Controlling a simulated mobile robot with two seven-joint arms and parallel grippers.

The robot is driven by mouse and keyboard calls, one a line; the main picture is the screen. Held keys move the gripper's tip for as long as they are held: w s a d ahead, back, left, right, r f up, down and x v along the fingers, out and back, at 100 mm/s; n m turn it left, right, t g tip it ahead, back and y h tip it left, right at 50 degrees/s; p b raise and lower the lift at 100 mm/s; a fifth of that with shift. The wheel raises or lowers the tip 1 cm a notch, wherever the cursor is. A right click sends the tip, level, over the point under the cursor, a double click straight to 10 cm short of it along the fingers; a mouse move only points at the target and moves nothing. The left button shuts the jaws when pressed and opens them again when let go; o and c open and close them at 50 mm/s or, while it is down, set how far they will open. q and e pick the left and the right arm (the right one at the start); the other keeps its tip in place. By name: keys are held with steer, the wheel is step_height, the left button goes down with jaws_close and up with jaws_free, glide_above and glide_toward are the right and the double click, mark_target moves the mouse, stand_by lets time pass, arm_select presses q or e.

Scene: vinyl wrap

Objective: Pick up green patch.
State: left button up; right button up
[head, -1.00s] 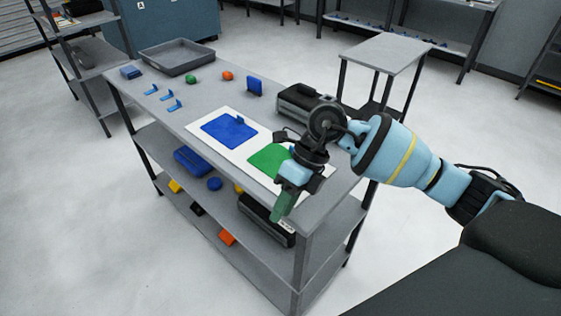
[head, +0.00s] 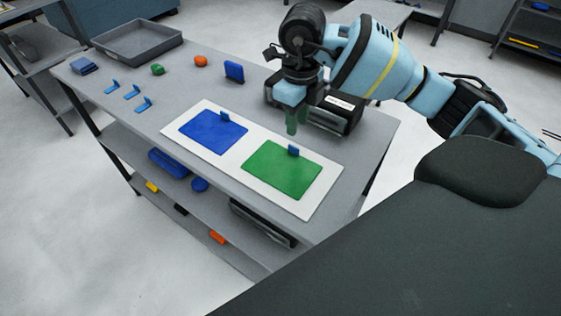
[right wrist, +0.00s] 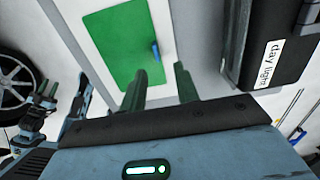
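The green patch (head: 272,172) lies flat on the right part of a white sheet (head: 229,163) on the table, with a small blue tab (head: 293,150) standing at its far edge. My right gripper (head: 293,128) hangs fingers down above the table, just beyond the tab and clear of the patch. In the right wrist view the gripper (right wrist: 160,80) has its two green fingers apart with nothing between them. The green patch (right wrist: 112,42) and its blue tab (right wrist: 155,51) show beyond the fingertips, the tab roughly in line with the gap.
A blue patch (head: 212,131) with a tab lies left of the green one. A black box labelled "day light" (right wrist: 270,40) stands close to the right gripper. A grey tray (head: 137,44), small blue pieces and green and orange items occupy the table's far left.

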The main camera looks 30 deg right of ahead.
mark_target(282, 164)
steer(key=shift+f, duration=1.2)
steer(key=shift+a+f, duration=0.1)
steer(key=shift+f, duration=0.15)
steer(key=f, duration=0.3)
steer(key=shift+a+f, duration=0.2)
steer(key=shift+a, duration=0.05)
steer(key=shift+f, duration=0.55)
steer(key=shift+c, duration=0.5)
arm_select(q)
steer(key=shift+w+r, duration=0.25)
steer(key=shift+w, duration=0.15)
arm_select(e)
jaws_close()
